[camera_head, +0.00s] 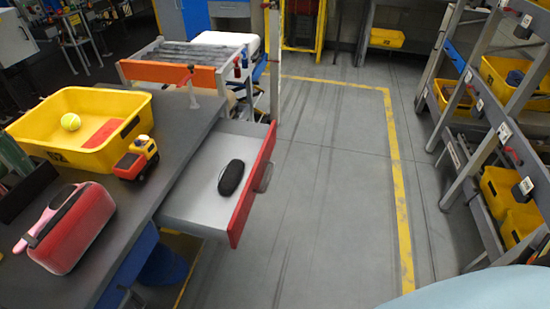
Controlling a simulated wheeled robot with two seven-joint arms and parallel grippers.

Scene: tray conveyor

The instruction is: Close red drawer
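The red drawer (254,187) stands open, pulled out to the right from under the dark grey table. Its front is red with a dark handle (265,177) on the outer side, and its inside is light grey. A black oval case (231,178) lies in the drawer. Neither of my grippers shows in the head view, so nothing of mine is seen touching the drawer.
The grey table (175,135) bears a yellow bin (30,127) with a tennis ball, a toy truck (136,160) and a red case (75,232). A roller conveyor (185,55) stands behind. Shelving (480,120) with yellow bins is at right. The floor (330,210) between is clear.

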